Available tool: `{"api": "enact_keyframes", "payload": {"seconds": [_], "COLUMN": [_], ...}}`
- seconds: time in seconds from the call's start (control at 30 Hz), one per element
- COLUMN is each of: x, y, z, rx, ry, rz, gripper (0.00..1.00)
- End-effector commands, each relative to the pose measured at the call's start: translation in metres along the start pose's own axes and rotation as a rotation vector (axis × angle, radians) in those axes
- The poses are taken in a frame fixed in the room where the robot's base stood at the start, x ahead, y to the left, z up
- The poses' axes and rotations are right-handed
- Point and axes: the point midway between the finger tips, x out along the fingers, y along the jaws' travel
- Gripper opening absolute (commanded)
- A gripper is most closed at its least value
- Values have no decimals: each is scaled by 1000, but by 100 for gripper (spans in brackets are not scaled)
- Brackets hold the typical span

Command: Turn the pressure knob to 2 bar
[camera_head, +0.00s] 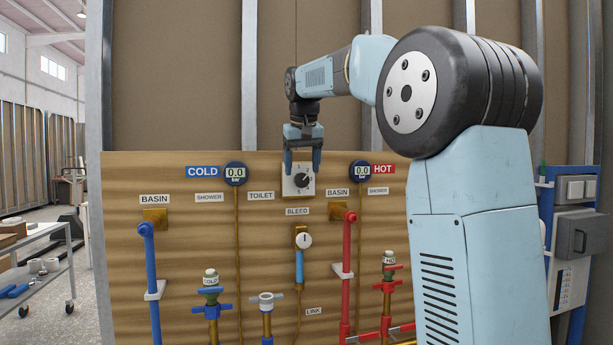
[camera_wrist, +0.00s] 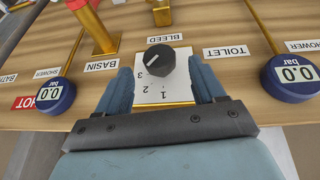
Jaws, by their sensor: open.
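The pressure knob (camera_wrist: 160,59) is a dark round dial on a white plate (camera_wrist: 178,88) printed with 1, 2 and 3, shown upside down in the wrist view. In the head view the plate (camera_head: 289,187) is on the wooden panel, with the knob (camera_head: 302,180) partly behind a finger. My gripper (camera_wrist: 162,70) is open, its two blue fingers on either side of the plate in the wrist view. In the head view my gripper (camera_head: 302,168) points down in front of the plate. Nothing is between the fingers' pads that I can see gripped.
The cold gauge (camera_head: 235,173) and hot gauge (camera_head: 361,170) both read 0.0 bar. A bleed valve (camera_head: 303,241) is below the plate. Blue pipes (camera_head: 151,275) and red pipes (camera_head: 348,255) with valves stick out from the panel (camera_head: 180,240). A cart (camera_head: 45,265) stands at the left.

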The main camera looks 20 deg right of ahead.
Motion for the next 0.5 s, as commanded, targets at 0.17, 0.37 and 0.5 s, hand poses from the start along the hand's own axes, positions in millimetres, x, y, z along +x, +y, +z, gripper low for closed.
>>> {"api": "enact_keyframes", "payload": {"seconds": [0.17,0.37,0.5], "x": [22,32,33], "y": [0,0,0], "z": [0,0,0], "rx": [0,0,0], "ry": [-2,0,0], "rz": [0,0,0], "gripper": [69,69,69]}}
